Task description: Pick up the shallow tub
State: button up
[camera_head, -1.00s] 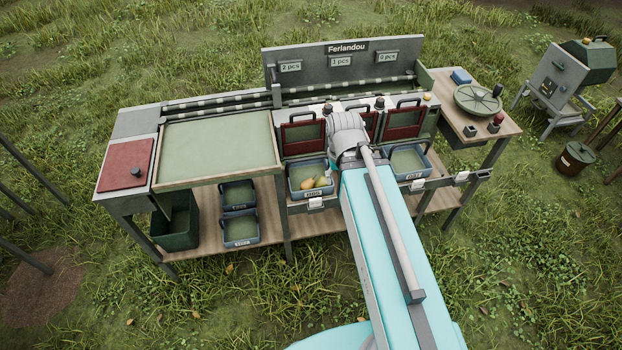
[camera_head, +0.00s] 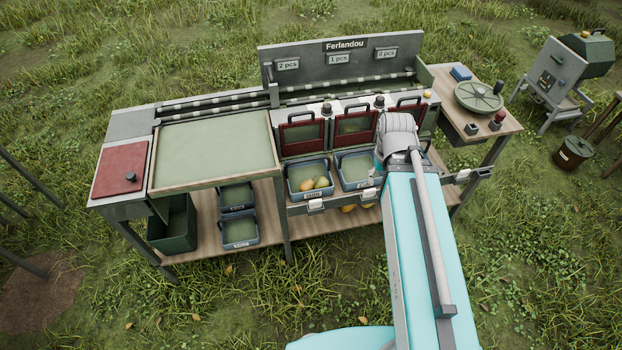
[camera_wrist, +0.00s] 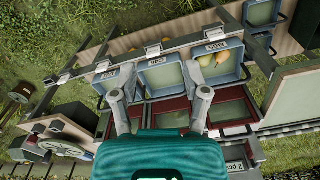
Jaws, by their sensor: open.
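Several blue tubs could match the shallow tub; I cannot tell by depth which is meant. In the head view, one front-rack tub (camera_head: 293,180) holds pears, and the middle one (camera_head: 345,171) is empty. The third is hidden behind my arm there but shows partly in the wrist view (camera_wrist: 110,72), beside a finger. Two more tubs, an upper (camera_head: 236,196) and a lower (camera_head: 240,232), stand on the lower shelf. My gripper (camera_wrist: 160,98) is open and empty. Its fingers appear either side of the middle tub in the wrist view, apart from it; the fingertips are hidden in the head view.
Red-framed flaps (camera_head: 302,133) stand behind the front tubs. A metal rail with latches (camera_head: 316,205) runs along the front. A deep green crate (camera_head: 174,225) and loose pears (camera_head: 348,208) are below. A round dish (camera_head: 478,97) stands on the right side table.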

jog(key=shift+d, duration=0.25)
jog(key=m+t+b, duration=0.2)
jog(key=m+b, duration=0.9)
jog(key=m, duration=0.4)
send_over(308, 159)
jog(key=s, duration=0.3)
notch_tip(308, 159, down, 10)
jog(key=shift+w+d+y, duration=0.25)
jog(key=shift+d+y, duration=0.05)
jog(key=shift+d, duration=0.05)
jog(key=shift+f, duration=0.2)
jog(key=f+b, duration=0.2)
jog(key=w+f+b, duration=0.1)
jog(key=f+b, duration=0.5)
jog(key=shift+w+a+f, duration=0.15)
jog(key=shift+w+a, duration=0.05)
jog(key=shift+w, duration=0.1)
